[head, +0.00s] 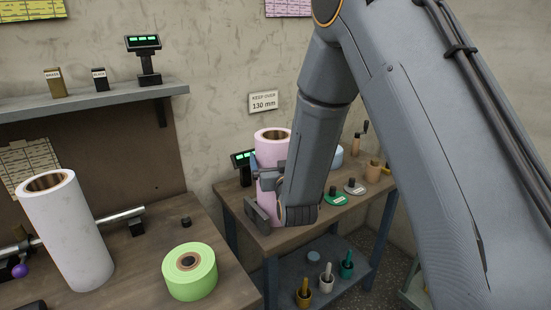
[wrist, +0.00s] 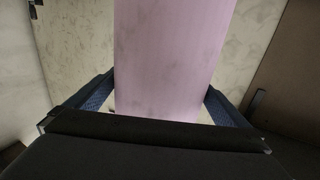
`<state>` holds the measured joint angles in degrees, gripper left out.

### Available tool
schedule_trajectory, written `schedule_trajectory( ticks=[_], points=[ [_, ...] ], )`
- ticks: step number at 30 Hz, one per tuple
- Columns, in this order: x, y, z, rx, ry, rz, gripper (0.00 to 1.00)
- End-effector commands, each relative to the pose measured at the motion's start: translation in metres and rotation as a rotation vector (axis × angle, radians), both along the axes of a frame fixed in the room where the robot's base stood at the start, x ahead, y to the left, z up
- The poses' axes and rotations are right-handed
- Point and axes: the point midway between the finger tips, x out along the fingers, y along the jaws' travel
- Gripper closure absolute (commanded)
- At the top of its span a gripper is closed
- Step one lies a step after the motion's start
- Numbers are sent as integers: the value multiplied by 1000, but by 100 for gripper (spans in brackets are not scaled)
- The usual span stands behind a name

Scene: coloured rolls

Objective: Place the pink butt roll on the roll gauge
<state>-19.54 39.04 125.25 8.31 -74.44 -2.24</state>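The pink roll (head: 271,178) is upright at the left end of the back table, with a brown core at its top. It fills the middle of the wrist view (wrist: 168,60). My gripper (head: 268,185) is around its body; the blue fingers (wrist: 160,95) press against both sides in the wrist view, with no clear gap at the tips. A small black display with green digits (head: 238,159), possibly the roll gauge, stands just behind and left of the roll. The roll's foot is partly hidden by my gripper, so I cannot tell what it rests on.
A white roll (head: 68,235) and a green roll (head: 189,272) stand on the left bench (head: 140,265). Small tools and discs (head: 335,197) crowd the back table's right. Another display (head: 144,43) is on the shelf.

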Motion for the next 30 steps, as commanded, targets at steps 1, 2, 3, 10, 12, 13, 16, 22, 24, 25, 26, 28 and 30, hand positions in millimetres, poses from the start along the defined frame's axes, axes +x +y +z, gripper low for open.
schedule_trajectory(
  ticks=[1,2,3,10,12,13,16,22,24,25,26,28,30],
  points=[
    [0,0,0,0,0,0,0],
    [0,0,0,0,0,0,0],
    [0,0,0,0,0,0,0],
    [-7,-1,3,0,0,1,0],
    [-18,-3,2,0,1,1,0],
    [-23,-4,2,0,0,2,0],
    [-44,-8,2,0,0,2,0],
    [-84,-17,2,1,0,1,0],
    [-95,-19,2,0,0,2,0],
    [-99,-19,2,0,0,2,0],
    [-103,-20,2,1,0,2,0],
    [-110,-22,2,0,0,1,0],
    [-114,-23,3,0,-1,0,0]
  ],
)
